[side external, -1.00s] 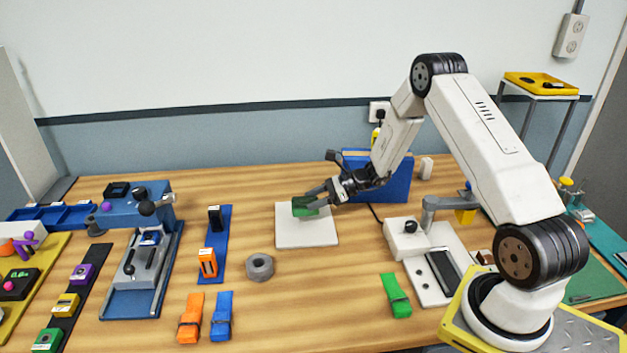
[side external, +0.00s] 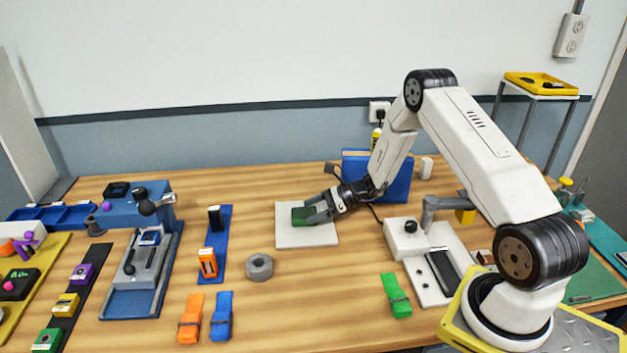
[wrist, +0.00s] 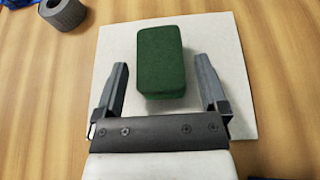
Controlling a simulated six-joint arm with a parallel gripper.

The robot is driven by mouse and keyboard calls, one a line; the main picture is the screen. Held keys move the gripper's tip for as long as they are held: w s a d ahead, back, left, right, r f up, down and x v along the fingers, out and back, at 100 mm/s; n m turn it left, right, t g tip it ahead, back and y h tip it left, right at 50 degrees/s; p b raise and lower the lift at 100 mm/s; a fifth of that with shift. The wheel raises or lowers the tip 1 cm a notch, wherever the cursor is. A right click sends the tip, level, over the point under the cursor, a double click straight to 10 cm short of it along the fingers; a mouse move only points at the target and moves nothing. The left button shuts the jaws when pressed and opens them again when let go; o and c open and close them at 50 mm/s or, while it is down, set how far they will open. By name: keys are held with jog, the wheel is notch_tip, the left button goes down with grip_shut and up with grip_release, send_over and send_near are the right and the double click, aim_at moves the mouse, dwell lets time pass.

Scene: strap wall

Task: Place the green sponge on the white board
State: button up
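The green sponge (side external: 303,215) lies on the white board (side external: 290,238), near its middle. In the wrist view the sponge (wrist: 160,60) rests flat on the board (wrist: 235,100), with board showing on all sides of it. My gripper (side external: 318,212) is low over the board, right beside the sponge. In the wrist view its two fingers (wrist: 162,72) are spread wide, with clear gaps between them and the sponge's sides. The near end of the sponge lies partly between the fingertips, and nothing is held.
A grey ring (side external: 260,267) stands on the table left of the board, near its front corner. A blue upright box (side external: 395,185) stands behind my gripper. A white fixture (side external: 425,250) is to the right.

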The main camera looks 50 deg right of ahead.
jog(key=shift+r, duration=0.1)
dwell(0.3)
jog(key=shift+s+d+r, duration=0.1)
jog(key=v, duration=1.1)
jog(key=shift+s+d+r, duration=0.15)
jog(key=shift+s+d, duration=0.05)
jog(key=shift+s, duration=0.1)
jog(key=s+a+r+n+g+h, duration=0.3)
jog(key=s+a+r+n+h, duration=0.1)
jog(key=a+n, duration=0.7)
jog(key=s+a+r+n+g+h, duration=0.3)
jog(key=s+a+n+h, duration=0.3)
jog(key=n, duration=1)
jog(key=s+a+r, duration=0.1)
jog(key=s+a, duration=0.2)
jog(key=a, duration=0.2)
jog(key=shift+r+g, duration=0.3)
jog(key=shift+r, duration=0.05)
